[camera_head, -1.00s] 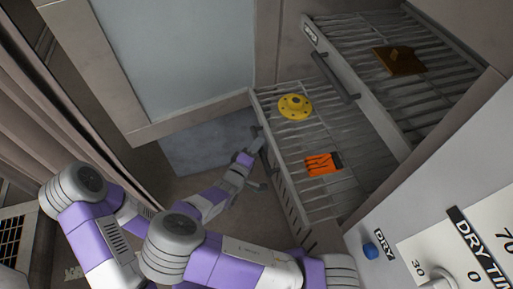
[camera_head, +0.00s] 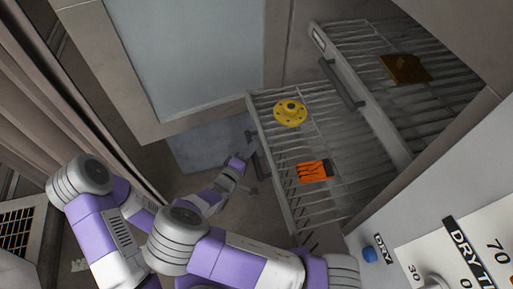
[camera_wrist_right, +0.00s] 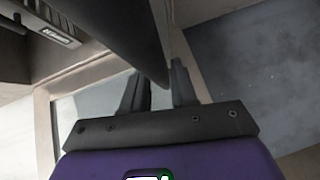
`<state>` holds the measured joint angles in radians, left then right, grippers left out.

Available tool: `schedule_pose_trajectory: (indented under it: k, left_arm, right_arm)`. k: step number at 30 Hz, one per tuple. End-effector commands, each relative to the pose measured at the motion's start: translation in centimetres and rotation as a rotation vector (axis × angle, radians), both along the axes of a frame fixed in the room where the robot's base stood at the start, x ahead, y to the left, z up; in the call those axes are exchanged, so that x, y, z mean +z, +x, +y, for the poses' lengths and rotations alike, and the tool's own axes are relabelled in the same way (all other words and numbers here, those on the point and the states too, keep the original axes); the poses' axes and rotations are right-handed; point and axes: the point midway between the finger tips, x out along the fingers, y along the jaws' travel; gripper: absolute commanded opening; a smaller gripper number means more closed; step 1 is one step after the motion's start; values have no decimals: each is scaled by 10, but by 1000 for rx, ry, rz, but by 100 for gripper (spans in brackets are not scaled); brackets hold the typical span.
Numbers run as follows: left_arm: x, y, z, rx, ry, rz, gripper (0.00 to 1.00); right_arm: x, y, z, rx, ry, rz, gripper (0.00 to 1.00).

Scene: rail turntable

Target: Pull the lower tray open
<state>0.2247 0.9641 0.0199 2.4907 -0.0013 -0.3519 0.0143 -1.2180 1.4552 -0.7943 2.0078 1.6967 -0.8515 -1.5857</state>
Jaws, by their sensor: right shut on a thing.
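The lower tray (camera_head: 270,172) is a grey wire rack standing out of the cabinet, with a dark bar handle (camera_head: 262,163) on its front. A yellow round flange (camera_head: 290,113) and an orange piece (camera_head: 313,170) lie on it. My right gripper (camera_head: 251,165) is at the tray's front, shut on the handle. In the right wrist view the fingers (camera_wrist_right: 158,85) stand on either side of a dark bar (camera_wrist_right: 130,35), which hides part of the grip. My left gripper is not in view.
The upper tray (camera_head: 365,105) is also partly out, with its own handle (camera_head: 342,82) and a brown piece (camera_head: 404,69). A panel with a blue knob (camera_head: 369,253) is at the lower right. A grey-framed panel (camera_head: 185,50) stands behind. Floor is clear left of the lower tray.

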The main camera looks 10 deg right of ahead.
Motion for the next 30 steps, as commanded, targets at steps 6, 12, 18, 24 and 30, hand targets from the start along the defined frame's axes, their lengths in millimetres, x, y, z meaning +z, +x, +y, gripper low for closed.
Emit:
schedule_pose_trajectory:
  k: [6,12,18,24,30]
  left_arm:
    - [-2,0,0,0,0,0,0]
    - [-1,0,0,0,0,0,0]
    - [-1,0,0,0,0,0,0]
    - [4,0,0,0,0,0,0]
    - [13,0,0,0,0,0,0]
  right_arm:
    - [-5,-2,-1,-1,2,10,0]
    - [-4,-1,-1,-3,3,8,33]
    - [-3,-1,-1,-3,1,5,33]
    - [1,-12,9,0,3,5,33]
    - [6,-37,32,-1,3,6,33]
